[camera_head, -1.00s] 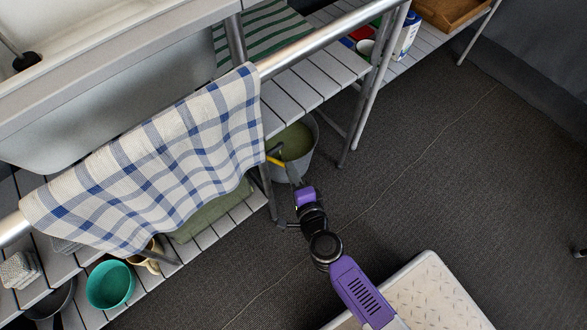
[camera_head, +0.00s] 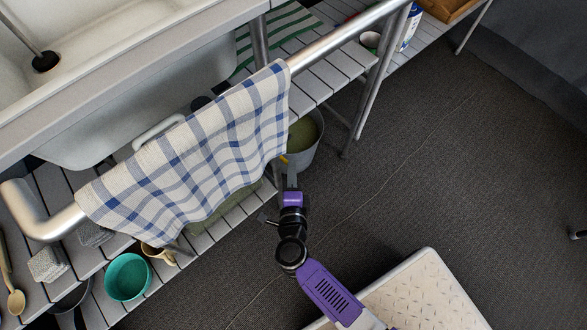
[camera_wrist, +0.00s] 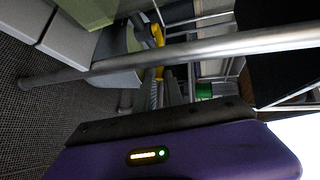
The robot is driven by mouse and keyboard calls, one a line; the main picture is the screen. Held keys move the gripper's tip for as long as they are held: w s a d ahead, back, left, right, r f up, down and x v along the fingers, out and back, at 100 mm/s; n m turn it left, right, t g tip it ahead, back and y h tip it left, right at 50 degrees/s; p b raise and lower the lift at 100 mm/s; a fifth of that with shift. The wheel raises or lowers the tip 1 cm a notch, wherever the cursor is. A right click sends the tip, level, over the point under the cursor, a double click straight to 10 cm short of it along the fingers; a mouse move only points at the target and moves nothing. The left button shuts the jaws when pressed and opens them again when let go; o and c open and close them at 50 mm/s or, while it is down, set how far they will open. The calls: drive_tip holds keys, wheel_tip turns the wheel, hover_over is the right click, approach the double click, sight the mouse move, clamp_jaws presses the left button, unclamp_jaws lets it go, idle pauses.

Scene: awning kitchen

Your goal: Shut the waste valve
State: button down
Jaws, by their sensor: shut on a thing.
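A yellow lever, which looks like the waste valve's handle (camera_head: 284,158), shows as a small sliver below the towel's lower right corner, beside the bucket. In the wrist view the yellow lever (camera_wrist: 158,37) stands upright in the picture, at the far end of my fingers. My gripper (camera_head: 291,178) reaches in beside the bench leg, under the towel's edge. In the wrist view my gripper (camera_wrist: 164,88) is shut on the yellow lever, with the contact partly hidden behind a metal rail. The valve body is hidden.
A checked towel (camera_head: 200,150) hangs over the metal rail (camera_head: 345,35) above my gripper. A grey bucket (camera_head: 307,155) with greenish content stands close behind it. A teal bowl (camera_head: 127,277) sits on the lower shelf. The dark floor (camera_head: 430,170) to the right is clear.

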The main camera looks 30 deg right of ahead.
drive_tip(key=shift+a+f+m+h, duration=0.15)
drive_tip(key=shift+a+m+h, duration=0.2)
drive_tip(key=shift+a, duration=0.35)
drive_tip(key=shift+g, duration=0.3)
drive_tip(key=c, duration=1.5)
unclamp_jaws()
drive_tip(key=shift+o, duration=0.2)
drive_tip(key=shift+d, duration=0.1)
drive_tip(key=p+v, duration=0.2)
drive_tip(key=v, duration=0.6)
